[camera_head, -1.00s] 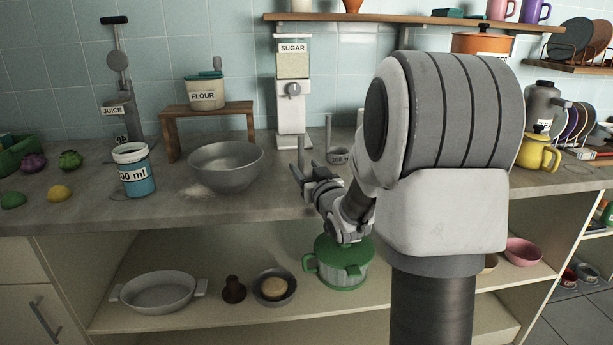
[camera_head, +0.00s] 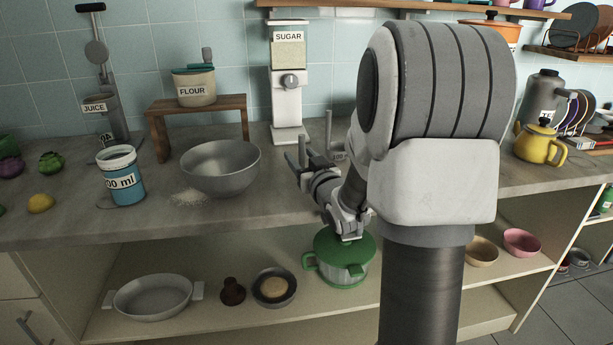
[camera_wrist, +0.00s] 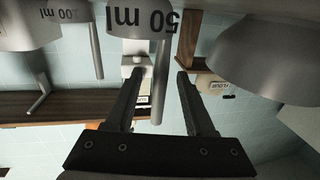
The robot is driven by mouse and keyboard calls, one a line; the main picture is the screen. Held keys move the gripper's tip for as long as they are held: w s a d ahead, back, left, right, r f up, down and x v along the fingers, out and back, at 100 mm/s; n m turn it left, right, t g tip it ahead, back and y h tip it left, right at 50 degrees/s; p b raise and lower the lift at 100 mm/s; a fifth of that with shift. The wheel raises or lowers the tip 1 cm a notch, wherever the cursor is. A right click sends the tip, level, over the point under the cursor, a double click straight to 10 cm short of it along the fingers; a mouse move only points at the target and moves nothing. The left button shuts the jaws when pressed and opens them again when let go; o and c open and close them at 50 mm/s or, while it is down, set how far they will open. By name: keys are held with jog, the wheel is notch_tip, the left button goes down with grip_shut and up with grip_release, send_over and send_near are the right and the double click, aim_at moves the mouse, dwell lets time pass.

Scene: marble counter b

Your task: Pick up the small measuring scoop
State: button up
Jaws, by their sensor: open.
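A small grey measuring scoop marked 50 ml (camera_wrist: 140,18) shows upside down at the top of the wrist view. Its long straight handle (camera_wrist: 161,85) runs down the picture between my two fingers, closer to the left one. I cannot tell how deep the handle sits between them. A second grey scoop marked 100 ml (camera_wrist: 75,17) is to its left. In the head view my gripper (camera_head: 304,160) is over the front of the counter, right of the grey bowl. My gripper (camera_wrist: 160,72) is open, with no contact visible. My arm hides most of the scoops in the head view.
A grey bowl (camera_head: 221,168) stands left of my gripper; the sugar dispenser (camera_head: 288,85) stands behind it. A flour jar (camera_head: 194,87) sits on a wooden stand (camera_head: 200,104). A green pot (camera_head: 338,270) is on the shelf below.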

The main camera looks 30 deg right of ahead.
jog(key=shift+c, duration=0.2)
grip_shut()
